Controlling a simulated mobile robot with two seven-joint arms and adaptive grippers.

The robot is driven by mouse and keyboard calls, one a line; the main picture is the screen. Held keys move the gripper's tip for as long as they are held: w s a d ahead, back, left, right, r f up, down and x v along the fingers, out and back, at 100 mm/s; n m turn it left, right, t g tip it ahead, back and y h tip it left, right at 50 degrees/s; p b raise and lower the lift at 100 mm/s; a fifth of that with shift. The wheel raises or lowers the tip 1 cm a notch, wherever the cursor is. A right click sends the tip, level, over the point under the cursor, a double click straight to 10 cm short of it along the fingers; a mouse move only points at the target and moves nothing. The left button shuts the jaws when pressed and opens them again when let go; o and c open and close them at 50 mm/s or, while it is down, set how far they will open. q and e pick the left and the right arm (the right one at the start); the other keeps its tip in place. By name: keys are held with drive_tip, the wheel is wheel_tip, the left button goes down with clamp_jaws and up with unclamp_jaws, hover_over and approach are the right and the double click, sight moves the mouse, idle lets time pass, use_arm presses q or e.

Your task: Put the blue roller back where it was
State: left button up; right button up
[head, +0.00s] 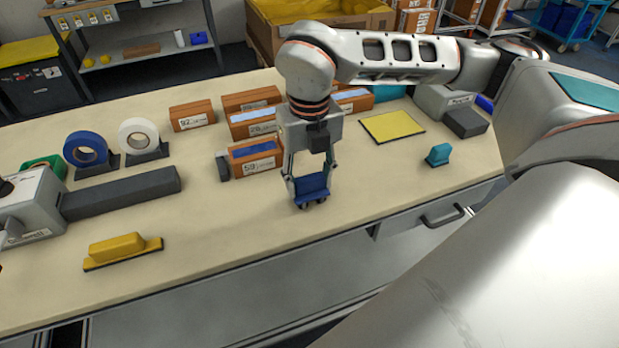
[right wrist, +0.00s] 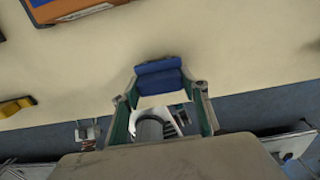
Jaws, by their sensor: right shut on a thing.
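The blue roller (head: 312,187) is a small blue block with dark wheels at its lower side. My right gripper (head: 310,178) points down and is shut on it, with a finger at each side. In the right wrist view the blue roller (right wrist: 158,80) sits between the fingertips of the right gripper (right wrist: 160,98). It is over the front part of the table (head: 230,215); I cannot tell whether its wheels touch the top. My left gripper is not in view.
Brown boxes with blue contents, one a box labelled 59 (head: 257,160), stand behind and left of the roller. A yellow pad (head: 391,127) and teal block (head: 438,155) lie right. A yellow-handled tool (head: 122,250) lies front left. Tape rolls (head: 139,137) stand at left.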

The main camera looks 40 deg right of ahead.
sight(309, 177)
drive_tip(key=shift+s+f, duration=0.2)
drive_tip(key=shift+f, duration=0.4)
drive_tip(key=o, duration=1.3)
drive_tip(key=shift+f, duration=0.1)
drive_tip(key=shift+w+d, duration=0.15)
drive_tip(key=shift+r, duration=0.25)
wheel_tip(309, 177, up, 13)
drive_tip(key=p, duration=0.1)
drive_tip(key=shift+r, duration=0.1)
